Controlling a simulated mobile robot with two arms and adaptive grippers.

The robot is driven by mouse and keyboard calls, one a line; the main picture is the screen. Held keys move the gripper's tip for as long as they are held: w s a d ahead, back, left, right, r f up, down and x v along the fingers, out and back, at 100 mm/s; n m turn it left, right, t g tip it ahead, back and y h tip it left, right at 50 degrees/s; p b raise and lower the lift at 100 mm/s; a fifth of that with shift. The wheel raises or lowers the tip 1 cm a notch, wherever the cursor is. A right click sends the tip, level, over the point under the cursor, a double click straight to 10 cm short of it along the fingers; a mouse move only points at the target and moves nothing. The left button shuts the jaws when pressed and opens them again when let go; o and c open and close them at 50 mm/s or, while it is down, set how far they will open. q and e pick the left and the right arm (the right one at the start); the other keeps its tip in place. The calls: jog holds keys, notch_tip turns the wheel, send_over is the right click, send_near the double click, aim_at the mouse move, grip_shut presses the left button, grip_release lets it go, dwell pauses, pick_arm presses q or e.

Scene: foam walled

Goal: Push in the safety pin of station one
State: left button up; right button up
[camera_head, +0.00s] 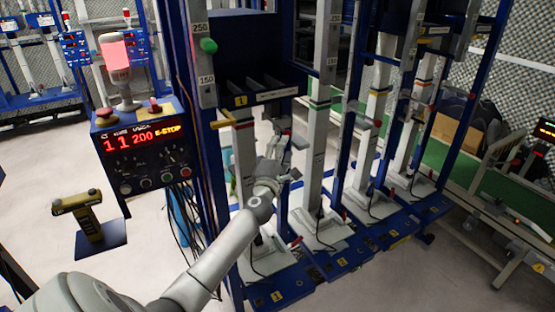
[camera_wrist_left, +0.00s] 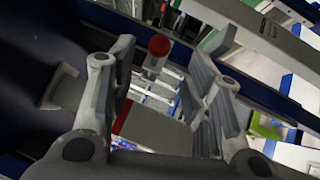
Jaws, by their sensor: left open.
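Station one is the nearest bay of the blue frame, with a yellow "1" label (camera_head: 240,100) on its dark box. My left gripper (camera_head: 279,148) is inside this bay, below the box and in front of the white column. In the left wrist view the open fingers (camera_wrist_left: 160,88) stand on either side of a pin with a red cap (camera_wrist_left: 158,45) and a grey body. The pin looks apart from both fingers, slightly beyond their tips; how deep it sits cannot be told. In the head view the pin is hard to make out behind the gripper. My right gripper is not in view.
A control box (camera_head: 147,153) with a lit red display reading "11 200 E-STOP" and a red lamp (camera_head: 115,52) stands left of the bay. A blue upright (camera_head: 211,185) is close beside my left arm. More stations stand to the right. A yellow pedal-like stand (camera_head: 86,217) is at left.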

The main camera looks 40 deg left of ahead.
pick_arm(q)
jog(key=shift+v, duration=2)
jog(key=shift+f, duration=0.1)
jog(key=s+d+f+m+g+h, duration=0.1)
jog(key=s+d+f+m+h, duration=0.2)
jog(key=f, duration=0.7)
jog(key=s+d+f+m+g+h, duration=0.1)
jog(key=s+d+f+m+g, duration=0.3)
jog(key=f, duration=0.7)
jog(key=d+f+m+t+h, duration=0.15)
jog(key=f+m, duration=0.35)
jog(key=f, duration=0.5)
jog(key=s+d+f+m+g+h, duration=0.1)
jog(key=s+d+f+m+g, duration=0.25)
jog(key=s+f, duration=0.5)
jog(key=s+d+f+m+g+h, duration=0.2)
jog(key=s+d+f+m, duration=0.15)
jog(key=s+f, duration=0.5)
jog(key=s+d+f+m+g, duration=0.2)
jog(key=s+f, duration=0.3)
jog(key=s, duration=0.5)
jog(key=s+d+f+m+g, duration=0.3)
jog(key=s+f, duration=0.2)
jog(key=s, duration=0.5)
jog(key=s+d+f+m+g, duration=0.2)
jog(key=s+f, duration=0.3)
jog(key=s, duration=0.5)
jog(key=shift+d+f+m+g, duration=0.2)
jog(key=shift+d+m+g, duration=0.05)
jog(key=shift+m+g, duration=0.45)
